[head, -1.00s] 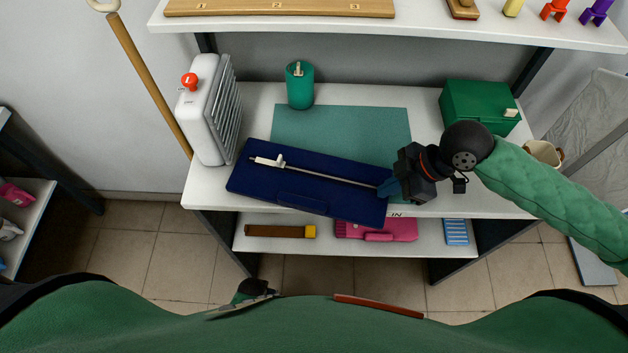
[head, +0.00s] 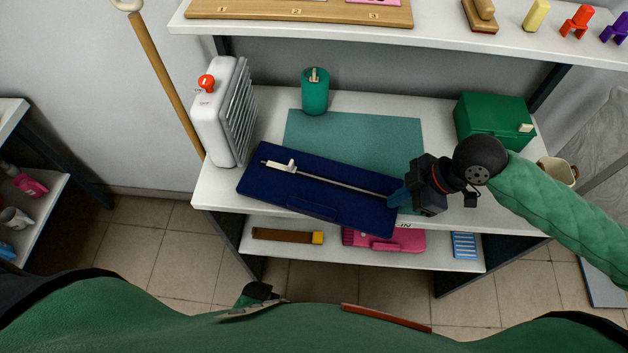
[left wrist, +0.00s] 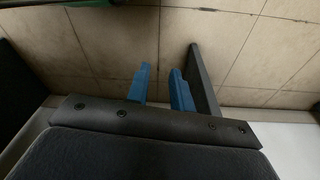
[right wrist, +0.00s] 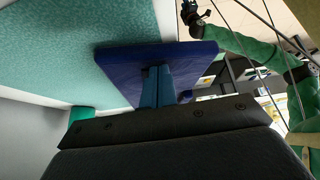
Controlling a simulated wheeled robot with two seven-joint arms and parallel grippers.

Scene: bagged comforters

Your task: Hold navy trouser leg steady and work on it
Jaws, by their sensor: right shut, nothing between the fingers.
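A navy, flat slab-like piece (head: 325,209) lies tilted on the middle shelf, with a tab or pocket on its front edge. I cannot tell from its shape that it is a trouser leg. A thin metal rod with a white slider (head: 282,167) lies along its top. My right gripper (head: 394,197) is at the piece's right end, its blue fingers shut and empty. In the right wrist view the closed fingers (right wrist: 157,84) overlap the navy piece (right wrist: 195,55); contact is unclear. My left gripper (left wrist: 161,85) is open and empty above the tiled floor.
A teal mat (head: 365,140) lies behind the navy piece. A white heater-like box (head: 214,125) stands left, a green cylinder (head: 315,95) behind, a green box (head: 492,120) and a mug (head: 558,171) right. A lower shelf holds a pink case (head: 405,240).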

